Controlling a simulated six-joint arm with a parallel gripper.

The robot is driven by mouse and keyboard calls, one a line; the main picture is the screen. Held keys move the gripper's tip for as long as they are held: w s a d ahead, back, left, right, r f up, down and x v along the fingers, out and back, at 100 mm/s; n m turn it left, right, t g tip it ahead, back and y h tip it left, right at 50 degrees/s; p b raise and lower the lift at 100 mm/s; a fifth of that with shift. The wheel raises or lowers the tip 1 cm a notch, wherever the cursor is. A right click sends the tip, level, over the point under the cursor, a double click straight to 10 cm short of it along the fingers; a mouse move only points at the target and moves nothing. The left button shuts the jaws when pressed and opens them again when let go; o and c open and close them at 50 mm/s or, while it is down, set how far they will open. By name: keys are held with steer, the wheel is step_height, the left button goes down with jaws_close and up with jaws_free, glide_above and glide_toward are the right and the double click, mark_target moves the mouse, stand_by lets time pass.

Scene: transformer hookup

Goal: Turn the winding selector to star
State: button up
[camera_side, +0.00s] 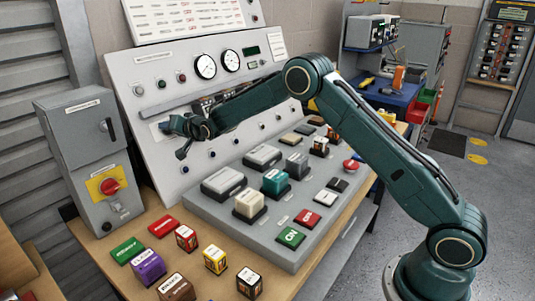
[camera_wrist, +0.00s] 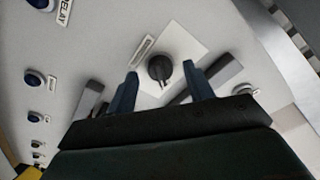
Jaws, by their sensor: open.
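The likely winding selector (camera_wrist: 160,68) is a round black knob on a pale plate (camera_wrist: 187,45) in the wrist view. A small label strip lies beside it. I cannot read which position it points to. My gripper (camera_wrist: 163,80) is open, with one dark finger on each side of the knob in that view. I cannot tell whether the fingers touch it. In the side view my gripper (camera_side: 178,138) is at the lower left of the grey sloping panel (camera_side: 130,75), close to its face, and it hides the knob there.
Two round gauges (camera_side: 205,66) and a row of blue buttons (camera_side: 212,154) are on the panel. A grey box with a red rotary switch (camera_side: 109,186) stands left. A console (camera_side: 285,215) with several coloured blocks lies below my arm. Loose blocks (camera_side: 148,265) sit on the front bench.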

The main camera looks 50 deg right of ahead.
steer(key=shift+w+f, duration=0.15)
steer(key=shift+w, duration=0.35)
steer(key=shift+c, duration=0.4)
steer(key=c, duration=0.9)
